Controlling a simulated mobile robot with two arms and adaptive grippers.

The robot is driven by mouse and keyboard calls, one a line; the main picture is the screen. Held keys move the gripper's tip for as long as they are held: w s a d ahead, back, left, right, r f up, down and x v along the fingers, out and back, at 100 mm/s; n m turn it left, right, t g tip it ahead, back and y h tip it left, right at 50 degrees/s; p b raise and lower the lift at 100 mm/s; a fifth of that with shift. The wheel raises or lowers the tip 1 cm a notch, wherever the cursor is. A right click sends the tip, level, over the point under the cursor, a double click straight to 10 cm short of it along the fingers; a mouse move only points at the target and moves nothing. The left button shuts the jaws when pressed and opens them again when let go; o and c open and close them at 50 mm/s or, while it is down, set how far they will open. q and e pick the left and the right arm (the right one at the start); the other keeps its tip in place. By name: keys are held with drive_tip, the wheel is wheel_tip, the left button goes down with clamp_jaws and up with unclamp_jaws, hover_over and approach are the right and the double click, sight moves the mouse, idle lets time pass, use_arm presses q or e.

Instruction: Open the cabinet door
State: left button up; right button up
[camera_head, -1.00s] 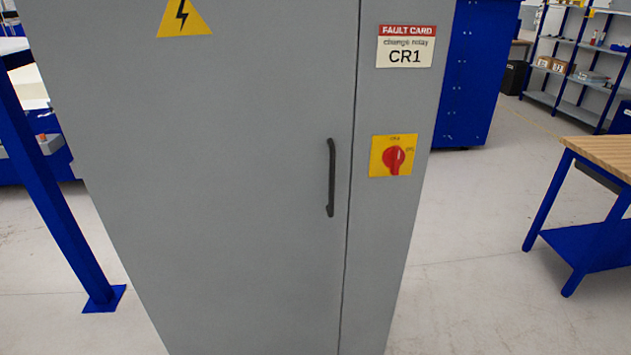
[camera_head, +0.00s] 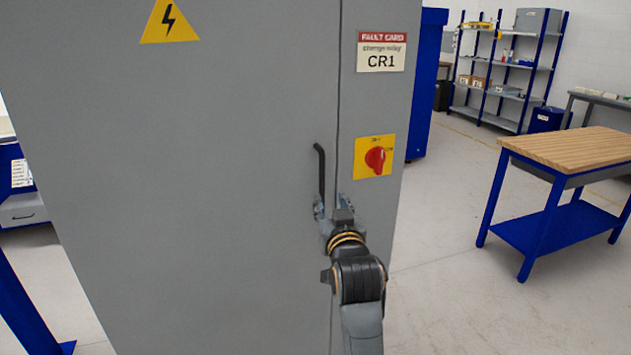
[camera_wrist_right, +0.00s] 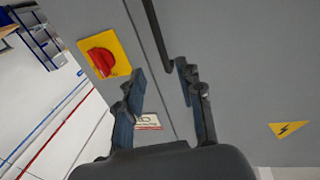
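The tall grey cabinet's door (camera_head: 220,190) is closed, with a thin vertical seam at its right edge. Its black bar handle (camera_head: 321,170) stands upright just left of the seam. My right gripper (camera_head: 332,205) is in front of the handle's lower part in the head view and hides it. In the right wrist view, the right gripper (camera_wrist_right: 160,80) is open, with its two fingers spread. The handle (camera_wrist_right: 153,35) comes in from the top there, and its visible end lies near the right-hand finger. I cannot tell whether they touch. My left gripper is out of view.
A red rotary switch (camera_head: 375,158) on a yellow plate and a fault card (camera_head: 382,52) are right of the seam. A wooden-topped workbench (camera_head: 570,148) stands to the right, with clear floor between. A blue post (camera_head: 25,310) is at lower left.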

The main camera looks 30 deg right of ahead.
sight(322, 179)
drive_tip(key=p+x, duration=0.2)
drive_tip(key=x, duration=1.1)
drive_tip(key=shift+w+f, duration=0.15)
clamp_jaws()
